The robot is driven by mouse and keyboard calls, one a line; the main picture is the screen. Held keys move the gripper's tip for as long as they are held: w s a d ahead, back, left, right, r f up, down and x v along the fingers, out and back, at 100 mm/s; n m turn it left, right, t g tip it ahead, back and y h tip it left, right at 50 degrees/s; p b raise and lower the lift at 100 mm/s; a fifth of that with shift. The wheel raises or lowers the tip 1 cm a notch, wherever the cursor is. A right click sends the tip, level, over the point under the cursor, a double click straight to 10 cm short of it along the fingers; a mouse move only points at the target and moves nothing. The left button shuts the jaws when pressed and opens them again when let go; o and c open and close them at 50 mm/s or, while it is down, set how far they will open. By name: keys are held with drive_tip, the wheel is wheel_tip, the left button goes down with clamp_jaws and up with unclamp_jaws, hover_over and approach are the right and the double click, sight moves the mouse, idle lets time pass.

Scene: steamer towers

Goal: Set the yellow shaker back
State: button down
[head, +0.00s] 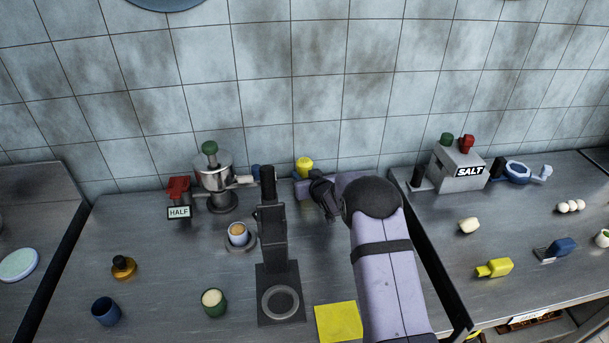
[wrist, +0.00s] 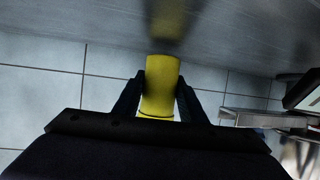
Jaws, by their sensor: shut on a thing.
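The yellow shaker (head: 304,166) is at the back of the middle counter, close to the tiled wall; its rounded top shows above my arm and its lower part is hidden in the head view. In the wrist view the yellow shaker (wrist: 160,95) sits between the two dark fingers of my gripper (wrist: 160,82), which is shut on it. The shaker's end meets a yellow reflection in the metal counter (wrist: 230,40), so it is on or just above the surface; I cannot tell which.
A black stand (head: 278,240) is just left of my arm. A cup (head: 238,234) on a saucer, a green cup (head: 214,302) and a yellow mat (head: 338,322) are nearer. The SALT box (head: 458,165) is right.

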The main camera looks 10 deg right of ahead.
drive_tip(key=shift+f+b, duration=0.45)
drive_tip(key=shift+f, duration=0.05)
idle(0.3)
drive_tip(key=c, duration=1)
unclamp_jaws()
drive_tip(key=shift+c, duration=0.2)
drive_tip(key=shift+s, duration=0.15)
drive_tip(key=shift+b+v, duration=0.9)
drive_tip(key=shift+v, duration=2.6)
drive_tip(key=shift+s, duration=0.1)
drive_tip(key=shift+s+r, duration=0.1)
drive_tip(key=shift+p+v, duration=0.65)
drive_tip(key=shift+v, duration=1.4)
